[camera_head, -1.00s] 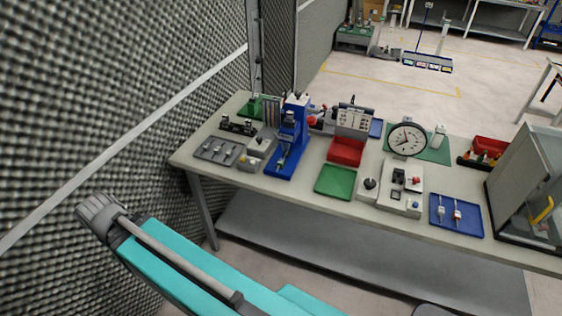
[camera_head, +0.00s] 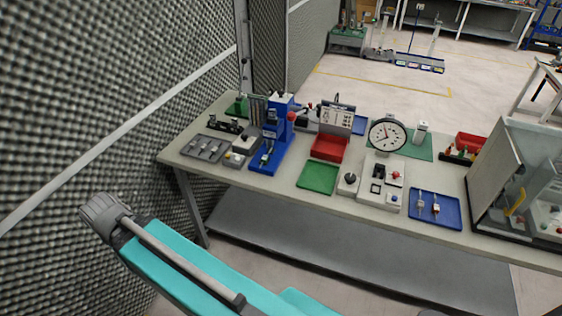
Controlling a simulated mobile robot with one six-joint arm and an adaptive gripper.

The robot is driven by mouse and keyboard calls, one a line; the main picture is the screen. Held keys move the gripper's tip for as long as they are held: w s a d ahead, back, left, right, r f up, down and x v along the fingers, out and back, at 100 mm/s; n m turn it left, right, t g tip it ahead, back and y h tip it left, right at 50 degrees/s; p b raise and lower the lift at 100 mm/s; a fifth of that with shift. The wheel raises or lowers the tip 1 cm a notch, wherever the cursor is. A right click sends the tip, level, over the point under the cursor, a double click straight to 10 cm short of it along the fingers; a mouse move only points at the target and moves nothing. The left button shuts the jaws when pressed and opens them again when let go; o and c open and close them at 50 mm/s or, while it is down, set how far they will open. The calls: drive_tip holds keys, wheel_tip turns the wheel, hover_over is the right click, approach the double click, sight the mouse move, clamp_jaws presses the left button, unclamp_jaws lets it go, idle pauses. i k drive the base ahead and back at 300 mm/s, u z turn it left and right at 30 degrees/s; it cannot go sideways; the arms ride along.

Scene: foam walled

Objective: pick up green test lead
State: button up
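I cannot clearly make out a green test lead. Small red and green pieces (camera_head: 461,153) lie in front of the red bin (camera_head: 470,141) at the right of the bench, too small to tell apart. Two slim pieces with pale bodies lie in the blue tray (camera_head: 449,219), and neither looks green. My teal arm link crosses the bottom left, well apart from the bench. My gripper is not in view.
The bench (camera_head: 400,226) holds a blue press (camera_head: 267,153), an empty green tray (camera_head: 318,178), a red tray (camera_head: 330,148), a dial gauge (camera_head: 387,134), a switch box (camera_head: 384,184) and a glass-fronted cabinet (camera_head: 494,182). A foam wall (camera_head: 110,90) stands close on the left.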

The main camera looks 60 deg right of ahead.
sight(265, 158)
drive_tip(key=z, duration=0.05)
drive_tip(key=k, duration=1.3)
drive_tip(key=z, duration=1.9)
drive_tip(key=i, duration=1)
drive_tip(key=z, duration=0.05)
